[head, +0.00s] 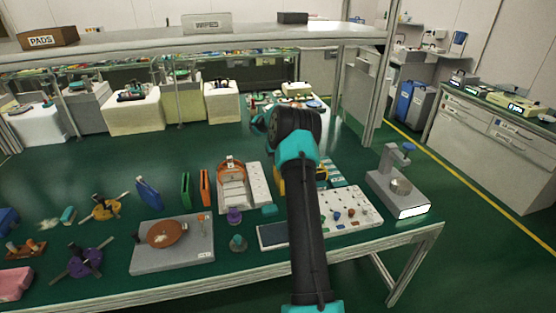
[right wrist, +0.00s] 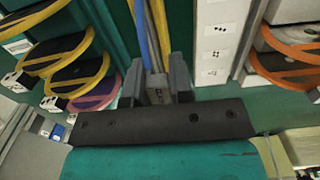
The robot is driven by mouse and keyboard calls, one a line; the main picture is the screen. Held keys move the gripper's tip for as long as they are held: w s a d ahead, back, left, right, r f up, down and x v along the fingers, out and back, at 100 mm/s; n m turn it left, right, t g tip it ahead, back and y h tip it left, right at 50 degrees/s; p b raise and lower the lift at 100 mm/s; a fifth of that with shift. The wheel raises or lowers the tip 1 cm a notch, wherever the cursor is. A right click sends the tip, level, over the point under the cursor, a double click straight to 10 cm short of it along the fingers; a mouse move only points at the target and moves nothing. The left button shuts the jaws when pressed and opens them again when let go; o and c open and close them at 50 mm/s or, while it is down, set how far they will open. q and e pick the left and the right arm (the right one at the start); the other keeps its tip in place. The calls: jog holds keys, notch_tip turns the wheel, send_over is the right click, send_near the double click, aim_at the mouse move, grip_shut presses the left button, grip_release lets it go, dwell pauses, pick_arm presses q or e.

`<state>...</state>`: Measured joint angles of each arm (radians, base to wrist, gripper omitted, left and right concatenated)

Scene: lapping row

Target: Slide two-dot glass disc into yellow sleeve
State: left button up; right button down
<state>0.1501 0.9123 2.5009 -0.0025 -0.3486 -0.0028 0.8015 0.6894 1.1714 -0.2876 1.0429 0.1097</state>
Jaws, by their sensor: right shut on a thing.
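My right gripper (right wrist: 156,90) is shut on a thin piece seen edge-on, with a small grey tag (right wrist: 157,97) between the fingers. Its dot marks are too small to read. A yellow strip (right wrist: 161,28) and a blue strip (right wrist: 141,30) run up from between the fingers; I cannot tell whether the yellow one is the sleeve or how it meets the held piece. In the head view my right arm hides the gripper, and a yellow thing (head: 281,181) shows partly behind the arm. My left gripper is not in view.
Yellow-rimmed discs (right wrist: 76,75) with white tags stand left in the wrist view; a white dotted strip (right wrist: 216,45) and orange-rimmed discs (right wrist: 287,68) stand right. Blue (head: 149,193), green (head: 186,189) and orange (head: 205,188) upright pieces stand on the bench. A shelf (head: 200,43) spans above.

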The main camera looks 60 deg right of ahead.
jog(key=shift+f, duration=0.9)
jog(key=c, duration=0.9)
grip_release()
notch_tip(320, 180, up, 18)
jog(key=shift+f, duration=0.25)
dwell(0.4)
